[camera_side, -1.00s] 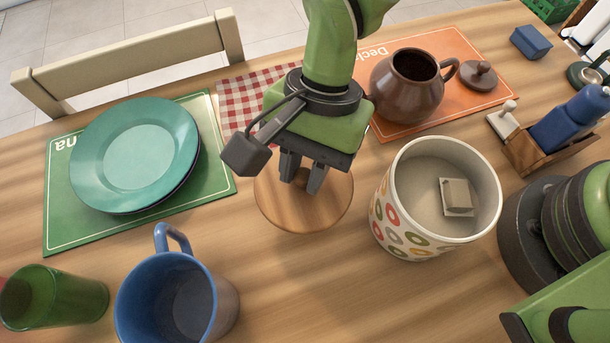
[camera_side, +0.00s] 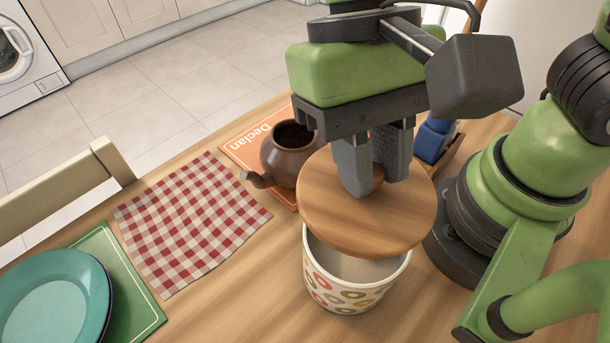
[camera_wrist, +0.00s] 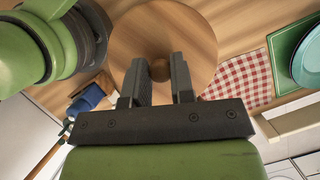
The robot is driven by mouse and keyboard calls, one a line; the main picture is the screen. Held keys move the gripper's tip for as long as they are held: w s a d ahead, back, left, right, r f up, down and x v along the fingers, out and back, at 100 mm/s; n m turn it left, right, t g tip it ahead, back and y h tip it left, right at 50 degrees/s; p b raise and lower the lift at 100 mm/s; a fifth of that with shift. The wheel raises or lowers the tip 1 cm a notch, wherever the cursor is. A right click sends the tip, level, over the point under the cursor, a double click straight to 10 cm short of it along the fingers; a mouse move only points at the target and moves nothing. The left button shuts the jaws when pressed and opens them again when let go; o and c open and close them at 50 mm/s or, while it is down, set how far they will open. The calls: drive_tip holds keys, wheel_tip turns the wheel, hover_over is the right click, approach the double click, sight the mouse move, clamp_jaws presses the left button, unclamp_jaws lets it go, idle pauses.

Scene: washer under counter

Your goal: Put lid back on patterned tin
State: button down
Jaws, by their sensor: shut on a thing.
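My gripper (camera_side: 377,170) is shut on the knob of a round wooden lid (camera_side: 340,215). The wrist view shows the dark knob (camera_wrist: 161,70) between my two fingers, with the lid (camera_wrist: 190,30) spread beyond them. The patterned tin (camera_side: 345,298) is white with coloured rings and stands upright and open on the table. In the side view the lid is above the tin and covers the back of its opening; the front of the opening still shows. The lid looks raised from the rim, with a gap at the front. The tin is hidden in the wrist view.
A brown teapot (camera_side: 287,152) stands on an orange mat (camera_side: 240,150) behind the lid. A red checked cloth (camera_side: 190,225) and green plates (camera_side: 50,300) lie to the left. The table left of the tin is clear.

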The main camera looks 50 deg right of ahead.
drive_tip(key=shift+s+d+f, duration=0.2)
drive_tip(key=shift+d, duration=0.05)
drive_tip(key=shift+f, duration=2.9)
drive_tip(key=shift+f, duration=0.2)
drive_tip(key=shift+c, duration=2.1)
unclamp_jaws()
drive_tip(key=shift+a+r, duration=0.1)
drive_tip(key=shift+r, duration=3.45)
